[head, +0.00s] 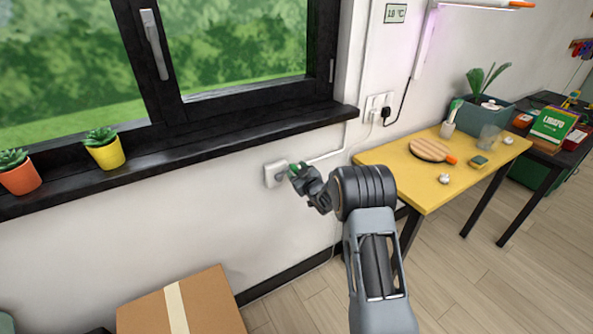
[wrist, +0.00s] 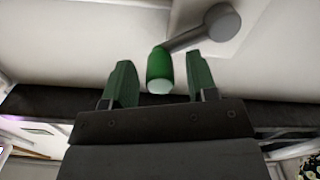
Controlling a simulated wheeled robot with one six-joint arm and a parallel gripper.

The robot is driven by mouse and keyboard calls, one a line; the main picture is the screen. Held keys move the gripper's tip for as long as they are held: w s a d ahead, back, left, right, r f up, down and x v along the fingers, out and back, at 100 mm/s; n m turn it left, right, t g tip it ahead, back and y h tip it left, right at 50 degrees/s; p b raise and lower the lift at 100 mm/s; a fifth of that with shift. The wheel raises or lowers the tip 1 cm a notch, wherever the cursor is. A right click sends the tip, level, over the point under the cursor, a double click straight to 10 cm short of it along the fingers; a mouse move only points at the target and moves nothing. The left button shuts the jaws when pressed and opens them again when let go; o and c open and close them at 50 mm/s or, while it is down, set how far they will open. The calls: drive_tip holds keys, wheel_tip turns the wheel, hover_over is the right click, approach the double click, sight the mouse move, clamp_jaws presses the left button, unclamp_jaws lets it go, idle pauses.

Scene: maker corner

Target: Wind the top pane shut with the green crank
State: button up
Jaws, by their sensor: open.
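The green crank handle (wrist: 160,68) sits on a grey crank arm (wrist: 187,38) that runs to a round grey hub (wrist: 222,22) in the wrist view. In the head view the crank's white wall box (head: 274,174) is below the window sill, with the green handle (head: 294,168) partly hidden by my gripper. My gripper (wrist: 160,85) is open, with one green-lined finger on each side of the handle. Gaps show between the handle and both fingers. The top pane is not clearly in view; only lower window panes (head: 240,45) show.
A black sill (head: 180,148) above holds two potted plants (head: 105,150). A yellow table (head: 400,165) with a striped paddle and small items stands to the right. A cardboard box (head: 210,300) lies below left. White cable trunking runs along the wall near the crank.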

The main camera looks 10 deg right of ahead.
drive_tip(key=shift+w+a, duration=0.1)
drive_tip(key=shift+w, duration=0.15)
clamp_jaws()
idle(0.4)
